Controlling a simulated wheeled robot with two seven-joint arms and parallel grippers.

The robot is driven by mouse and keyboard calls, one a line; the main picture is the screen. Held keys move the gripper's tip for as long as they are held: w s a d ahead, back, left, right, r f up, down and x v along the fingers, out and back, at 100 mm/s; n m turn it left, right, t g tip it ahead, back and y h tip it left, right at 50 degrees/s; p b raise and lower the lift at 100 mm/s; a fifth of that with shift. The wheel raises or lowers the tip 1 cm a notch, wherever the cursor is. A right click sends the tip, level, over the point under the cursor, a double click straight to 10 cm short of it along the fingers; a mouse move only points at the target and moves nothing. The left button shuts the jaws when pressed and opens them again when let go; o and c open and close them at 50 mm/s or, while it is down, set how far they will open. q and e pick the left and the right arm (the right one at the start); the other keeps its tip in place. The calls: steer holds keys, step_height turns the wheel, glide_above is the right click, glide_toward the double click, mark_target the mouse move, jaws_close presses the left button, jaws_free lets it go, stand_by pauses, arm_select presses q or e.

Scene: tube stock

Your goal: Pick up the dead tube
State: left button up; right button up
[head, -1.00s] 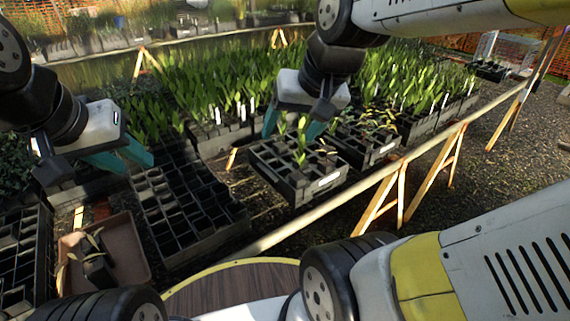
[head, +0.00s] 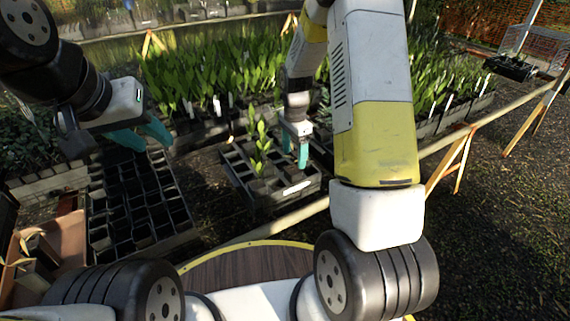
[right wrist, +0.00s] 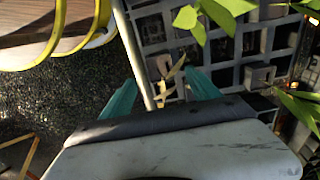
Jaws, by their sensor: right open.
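A withered, pale tan plant (right wrist: 170,78) shows in the right wrist view between the teal fingers of my right gripper (right wrist: 160,92), at the edge of a black cell tray (right wrist: 228,75). Whether it is between the fingers or below them I cannot tell. In the head view my right gripper (head: 298,150) is open, fingers down, over the right side of this tray (head: 298,189); the withered plant is not clear there. Green-leaved tubes (head: 260,150) stand in the tray's middle. My left gripper (head: 142,136) is open and empty above another black tray.
An empty-celled black tray (head: 140,238) lies at left, beside a brown tray (head: 70,235) with dark tubes in it. Dense green seedlings (head: 205,75) fill the bench behind. A pale rail (head: 280,222) runs along the near edge. Gravel lies to the right.

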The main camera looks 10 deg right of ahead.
mark_target(293, 169)
step_height(293, 169, down, 7)
steer(key=shift+f, duration=0.1)
jaws_close()
stand_by(0.5)
